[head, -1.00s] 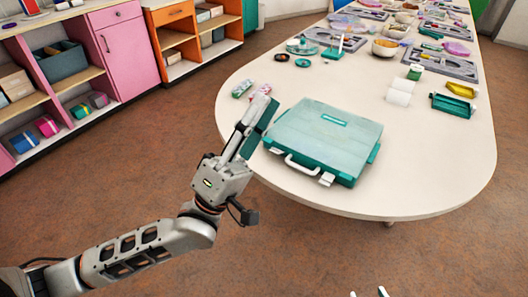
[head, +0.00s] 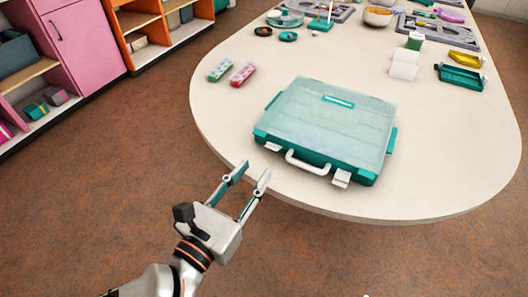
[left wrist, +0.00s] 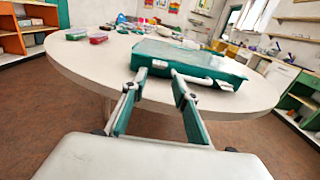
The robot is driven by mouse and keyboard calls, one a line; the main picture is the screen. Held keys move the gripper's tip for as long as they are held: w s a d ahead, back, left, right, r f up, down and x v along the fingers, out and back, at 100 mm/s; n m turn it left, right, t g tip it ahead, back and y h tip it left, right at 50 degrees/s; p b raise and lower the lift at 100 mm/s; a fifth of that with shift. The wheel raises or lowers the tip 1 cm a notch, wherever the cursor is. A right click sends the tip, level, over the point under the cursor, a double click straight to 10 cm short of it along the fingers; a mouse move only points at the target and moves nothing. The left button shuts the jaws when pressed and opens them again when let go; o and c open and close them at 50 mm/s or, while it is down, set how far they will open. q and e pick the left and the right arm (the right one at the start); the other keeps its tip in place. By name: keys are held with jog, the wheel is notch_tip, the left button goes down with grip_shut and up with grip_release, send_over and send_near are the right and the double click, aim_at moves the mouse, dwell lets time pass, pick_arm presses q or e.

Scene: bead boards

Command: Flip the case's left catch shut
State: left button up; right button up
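The closed teal case (head: 325,125) with a clear lid lies on the table, its front with a white handle (head: 306,163) facing me. Its white left catch (head: 272,147) is on the front edge, left of the handle; it also shows in the left wrist view (left wrist: 159,64). I cannot tell for sure how far it is tipped. The white right catch (head: 341,178) is right of the handle. My left gripper (head: 253,174) is open and empty, its fingers pointing at the case front near the left catch, apparently apart from it. Only a pale speck, perhaps my right gripper, shows at the bottom edge.
The round-ended white table (head: 450,185) is clear around the case. Green (head: 220,69) and red (head: 243,73) bead boxes lie behind it to the left.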

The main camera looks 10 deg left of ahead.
aim_at(274, 145)
pick_arm(q)
jog(key=x, duration=0.6)
jog(key=shift+w+d, duration=0.15)
jog(key=shift+w, duration=0.15)
jog(key=shift+r, duration=0.1)
grip_shut()
